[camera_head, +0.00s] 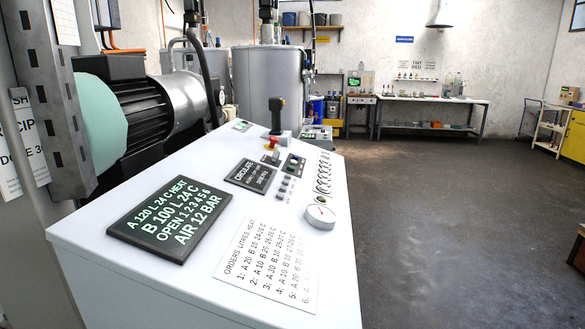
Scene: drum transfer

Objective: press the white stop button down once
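A white sloped console (180,270) fills the near middle of the head view. On its top, a dark switch plate (294,165) carries a small pale knob or button; I cannot tell whether this is the white stop button. Neither of my grippers is in view, and nothing touches the console's controls.
A motor (150,105) and tank (270,80) stand behind. The floor (430,210) to the right is open.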

